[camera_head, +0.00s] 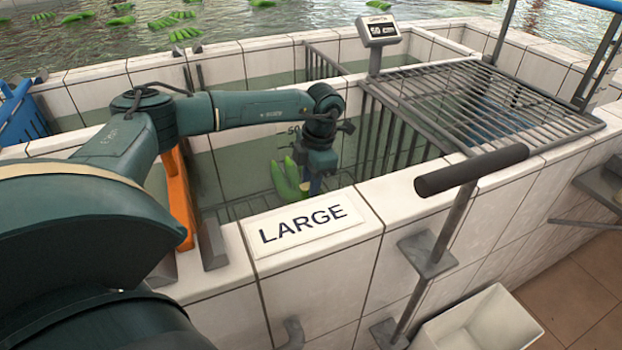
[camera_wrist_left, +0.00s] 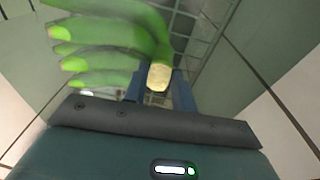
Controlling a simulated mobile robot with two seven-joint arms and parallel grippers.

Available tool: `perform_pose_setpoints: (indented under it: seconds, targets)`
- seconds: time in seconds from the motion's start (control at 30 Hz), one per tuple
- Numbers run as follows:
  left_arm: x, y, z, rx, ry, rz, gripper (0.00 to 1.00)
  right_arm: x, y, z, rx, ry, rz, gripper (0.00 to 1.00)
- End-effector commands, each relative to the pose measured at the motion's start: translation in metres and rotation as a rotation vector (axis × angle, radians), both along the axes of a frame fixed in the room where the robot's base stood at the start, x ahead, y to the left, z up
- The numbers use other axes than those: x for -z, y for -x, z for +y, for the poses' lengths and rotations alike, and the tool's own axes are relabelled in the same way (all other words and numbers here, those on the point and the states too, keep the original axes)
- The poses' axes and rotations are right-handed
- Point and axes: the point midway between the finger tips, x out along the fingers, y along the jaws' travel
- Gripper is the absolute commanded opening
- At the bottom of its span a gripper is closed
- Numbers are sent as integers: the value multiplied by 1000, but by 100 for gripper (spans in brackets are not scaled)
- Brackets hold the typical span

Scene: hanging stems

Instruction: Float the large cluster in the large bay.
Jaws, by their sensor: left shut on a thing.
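The large cluster is a green bunch of bananas (camera_head: 287,178) low inside the large bay, just behind the tiled wall with the LARGE sign (camera_head: 301,224). My left gripper (camera_head: 315,184) reaches down into this bay (camera_head: 262,151) and is shut on the cluster. In the left wrist view the blue fingers (camera_wrist_left: 161,92) close around the pale cut crown, and the green fingers of the cluster (camera_wrist_left: 110,42) fan out to the left. The cluster's lower part is hidden, and I cannot tell whether it touches the water. My right gripper is out of view.
A metal grate (camera_head: 480,105) covers the bay to the right, beside a scale display (camera_head: 380,30). An orange bar (camera_head: 177,195) stands at the left by my arm. A dark-handled lever (camera_head: 470,171) and a white bin (camera_head: 482,322) are in front. Green clusters (camera_head: 185,33) float in the far water.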

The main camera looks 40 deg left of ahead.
Motion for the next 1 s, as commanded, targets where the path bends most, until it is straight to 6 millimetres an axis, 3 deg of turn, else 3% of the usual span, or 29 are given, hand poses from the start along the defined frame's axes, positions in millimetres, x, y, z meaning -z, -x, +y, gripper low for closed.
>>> perform_pose_setpoints:
  seconds: [0.73,0.77,1.0]
  targets:
    - [11,1,-1,3,1,4,0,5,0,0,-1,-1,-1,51]
    - [11,1,-1,3,1,4,28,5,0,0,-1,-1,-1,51]
    - [11,1,-2,4,1,4,47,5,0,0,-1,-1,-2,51]
